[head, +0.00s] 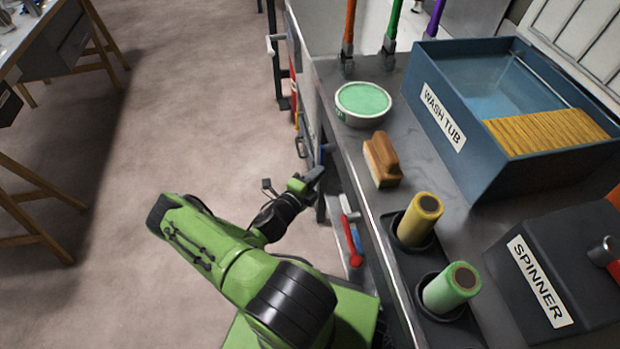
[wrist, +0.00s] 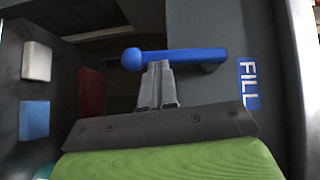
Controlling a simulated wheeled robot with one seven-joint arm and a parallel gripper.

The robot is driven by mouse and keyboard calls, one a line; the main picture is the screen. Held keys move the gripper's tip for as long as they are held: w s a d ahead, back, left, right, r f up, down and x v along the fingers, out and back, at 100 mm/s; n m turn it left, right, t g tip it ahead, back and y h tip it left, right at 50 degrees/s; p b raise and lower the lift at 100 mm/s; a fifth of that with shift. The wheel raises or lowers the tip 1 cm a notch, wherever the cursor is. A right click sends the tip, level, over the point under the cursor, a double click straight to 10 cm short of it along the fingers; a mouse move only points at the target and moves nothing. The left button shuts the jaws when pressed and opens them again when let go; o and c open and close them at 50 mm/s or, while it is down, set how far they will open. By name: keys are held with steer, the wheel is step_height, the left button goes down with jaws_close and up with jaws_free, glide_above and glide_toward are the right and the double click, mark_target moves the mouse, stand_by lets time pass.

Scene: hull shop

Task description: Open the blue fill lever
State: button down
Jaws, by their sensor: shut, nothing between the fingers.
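The blue fill lever (wrist: 185,56) is a bar with a round knob at its left end. It lies level across the upper middle of the wrist view, on a dark panel. A blue "FILL" label (wrist: 249,85) is to its right. My gripper (wrist: 160,66) is shut and empty, its fingertips right at the lever's near edge, close to the knob. I cannot tell if they touch it. In the head view my gripper (head: 314,176) is at the front side of the counter, and the fill lever is not clearly made out there.
A red lever (head: 352,245) hangs lower on the counter front. The counter holds a wash tub (head: 478,165), a green bowl (head: 345,116), a brush (head: 381,160), yellow (head: 417,222) and green (head: 448,289) rolls, and a spinner (head: 570,265). Open floor (head: 180,110) lies left.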

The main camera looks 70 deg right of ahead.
steer(key=p+v, duration=0.2)
steer(key=v, duration=1.3)
steer(key=shift+a+p, duration=0.35)
steer(key=shift+p, duration=0.05)
steer(key=shift+w, duration=0.1)
